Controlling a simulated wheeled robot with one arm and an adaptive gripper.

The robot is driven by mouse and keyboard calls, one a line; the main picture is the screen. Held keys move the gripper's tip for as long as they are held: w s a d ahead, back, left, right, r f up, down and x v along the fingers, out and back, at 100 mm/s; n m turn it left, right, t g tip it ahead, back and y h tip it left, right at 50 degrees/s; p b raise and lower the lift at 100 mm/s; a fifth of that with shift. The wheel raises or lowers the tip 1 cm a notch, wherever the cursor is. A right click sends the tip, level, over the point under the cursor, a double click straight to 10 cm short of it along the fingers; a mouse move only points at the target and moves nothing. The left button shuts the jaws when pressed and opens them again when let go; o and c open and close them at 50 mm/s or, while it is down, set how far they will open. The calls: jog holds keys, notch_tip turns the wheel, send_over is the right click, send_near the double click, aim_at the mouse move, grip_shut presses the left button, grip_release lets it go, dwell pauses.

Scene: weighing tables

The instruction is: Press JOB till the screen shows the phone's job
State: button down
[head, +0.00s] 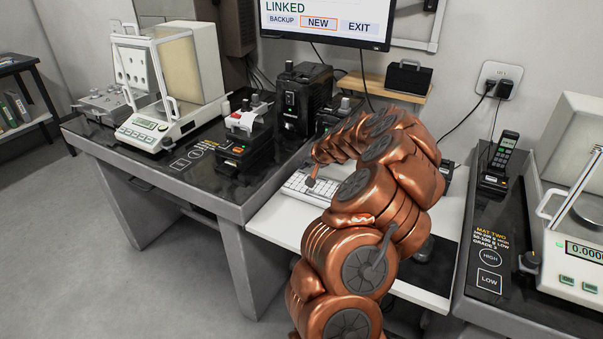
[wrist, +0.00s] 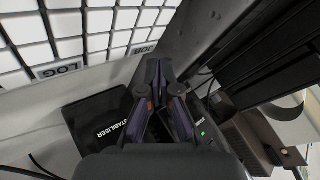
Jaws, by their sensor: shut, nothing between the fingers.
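The screen (head: 325,20) reads LINKED, with BACKUP, NEW and EXIT below; NEW has an orange frame. Its top is cut off. The white keyboard (head: 300,187) lies on the low shelf, partly behind my arm. In the wrist view, the JOB key (wrist: 143,49) and the LOG key (wrist: 60,70) are at the keyboard's near edge. My gripper (wrist: 159,70) is shut and empty, its tips close beside the JOB key in the picture; I cannot tell whether they touch it.
A black STABILISER box (wrist: 105,125) is beside the keyboard. A balance (head: 150,130) stands on the left table, another (head: 580,250) on the right table. A mat (head: 487,262) with HIGH and LOW lies before the phone. A wooden wall shelf (head: 385,88) holds a black box.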

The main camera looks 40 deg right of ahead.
aim_at(303, 173)
jog(key=shift+r+p, duration=0.9)
jog(key=shift+r, duration=1.65)
